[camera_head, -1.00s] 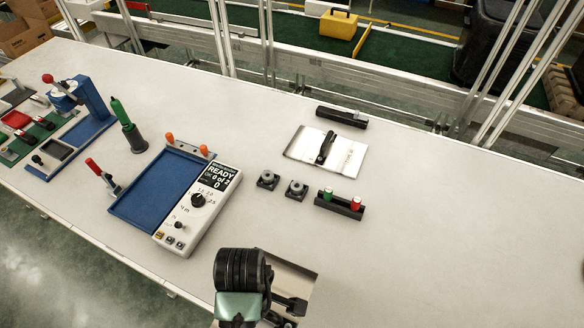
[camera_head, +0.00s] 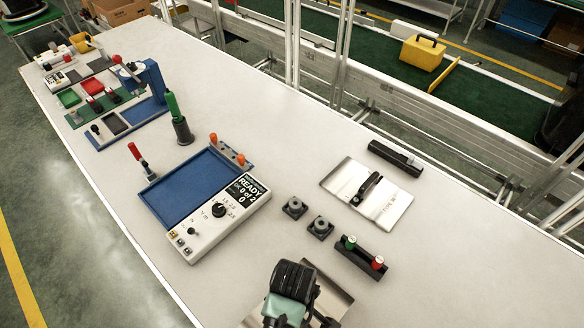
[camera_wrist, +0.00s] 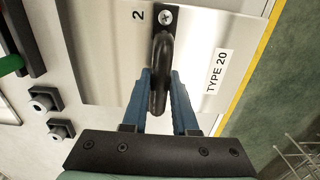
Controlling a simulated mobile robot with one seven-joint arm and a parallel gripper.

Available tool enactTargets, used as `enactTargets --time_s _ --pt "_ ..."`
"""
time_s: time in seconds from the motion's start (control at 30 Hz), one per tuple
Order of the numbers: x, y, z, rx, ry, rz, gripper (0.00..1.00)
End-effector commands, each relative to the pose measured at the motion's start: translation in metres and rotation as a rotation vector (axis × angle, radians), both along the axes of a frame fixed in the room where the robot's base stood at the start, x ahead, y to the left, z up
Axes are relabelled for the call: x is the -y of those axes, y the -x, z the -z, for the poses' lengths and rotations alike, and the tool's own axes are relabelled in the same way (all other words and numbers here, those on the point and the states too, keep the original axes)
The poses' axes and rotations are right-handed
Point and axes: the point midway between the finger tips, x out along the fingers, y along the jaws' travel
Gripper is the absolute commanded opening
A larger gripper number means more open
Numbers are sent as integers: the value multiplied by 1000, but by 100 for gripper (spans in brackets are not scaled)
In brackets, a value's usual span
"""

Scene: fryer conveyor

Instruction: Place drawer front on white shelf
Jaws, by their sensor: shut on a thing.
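A silver drawer front (camera_wrist: 110,60) with a black handle, a "2" mark and a "TYPE 20" label fills the top of the wrist view. My gripper (camera_wrist: 161,78) is shut on its black handle, one blue finger on each side. In the head view the held drawer front (camera_head: 335,290) shows at the bottom, partly hidden by my wrist. A second silver drawer front (camera_head: 398,204) with a black handle and a label lies on the white table (camera_head: 440,280). I cannot pick out a separate white shelf.
A blue tray with a "READY" display unit (camera_head: 218,220) stands mid-table. Metal posts (camera_head: 292,45) line the far edge.

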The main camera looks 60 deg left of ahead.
Motion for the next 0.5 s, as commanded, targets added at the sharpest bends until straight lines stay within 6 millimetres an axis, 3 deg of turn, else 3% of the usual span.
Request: enactTargets --time_s 0.23,0.5 --pt "0 0 33 -1 0 0 0" --pt "0 0 38 2 -1 0 0"
